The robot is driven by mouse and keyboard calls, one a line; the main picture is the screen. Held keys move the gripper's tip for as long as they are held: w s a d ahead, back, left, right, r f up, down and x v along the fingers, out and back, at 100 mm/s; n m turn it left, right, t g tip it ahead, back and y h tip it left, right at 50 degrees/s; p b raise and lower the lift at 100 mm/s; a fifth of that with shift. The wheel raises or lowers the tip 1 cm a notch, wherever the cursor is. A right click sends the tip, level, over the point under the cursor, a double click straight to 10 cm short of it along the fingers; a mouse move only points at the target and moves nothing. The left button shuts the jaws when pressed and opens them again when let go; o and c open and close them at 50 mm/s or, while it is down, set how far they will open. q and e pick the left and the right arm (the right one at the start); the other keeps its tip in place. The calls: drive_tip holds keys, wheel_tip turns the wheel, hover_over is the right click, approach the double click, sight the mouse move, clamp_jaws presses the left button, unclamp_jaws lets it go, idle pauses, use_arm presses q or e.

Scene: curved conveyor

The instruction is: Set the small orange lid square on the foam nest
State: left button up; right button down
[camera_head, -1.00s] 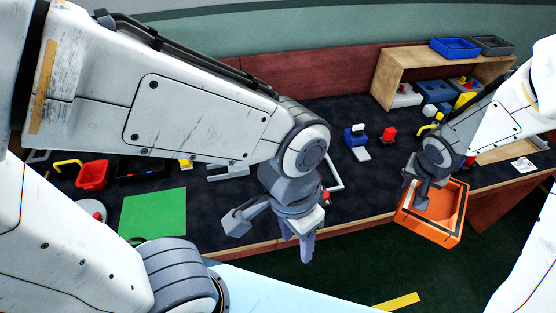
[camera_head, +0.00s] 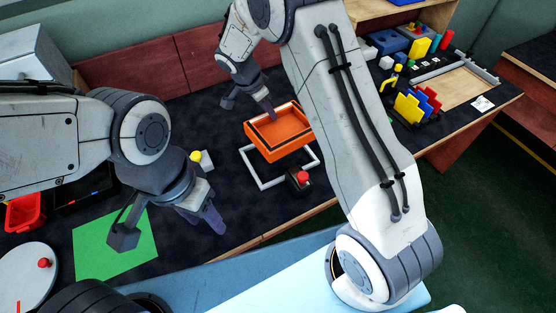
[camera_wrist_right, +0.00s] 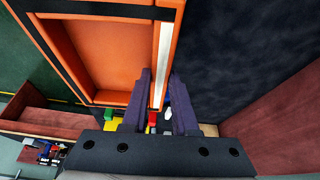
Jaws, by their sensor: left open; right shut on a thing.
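The orange lid (camera_head: 280,136), a shallow open-topped box with a dark band, hangs above the table in my right gripper (camera_head: 250,103). In the right wrist view the fingers (camera_wrist_right: 161,100) are shut on one wall of the lid (camera_wrist_right: 98,50). A pale square frame (camera_head: 254,171), possibly the foam nest, lies on the dark table below the lid. The lid hides its far part. The lid looks turned relative to the frame; I cannot tell the height between them. My left gripper (camera_head: 167,226) is open and empty over the table's front left, near a green mat.
A black box with a red button (camera_head: 299,180) stands at the frame's near right side. The green mat (camera_head: 112,247), a red bin (camera_head: 25,213) and a round white disc (camera_head: 27,278) are at left. Several coloured blocks and a wooden tray (camera_head: 452,92) stand at right.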

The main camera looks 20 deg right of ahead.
drive_tip(key=shift+w+a+f+m, duration=0.2)
drive_tip(key=shift+f+m, duration=0.2)
drive_tip(key=shift+f, duration=0.1)
wheel_tip(320, 180, down, 9)
drive_tip(key=shift+f+p, duration=0.1)
drive_tip(key=shift+p, duration=0.75)
drive_tip(key=shift+f, duration=0.25)
drive_tip(key=shift+f, duration=0.15)
drive_tip(key=c, duration=0.7)
unclamp_jaws()
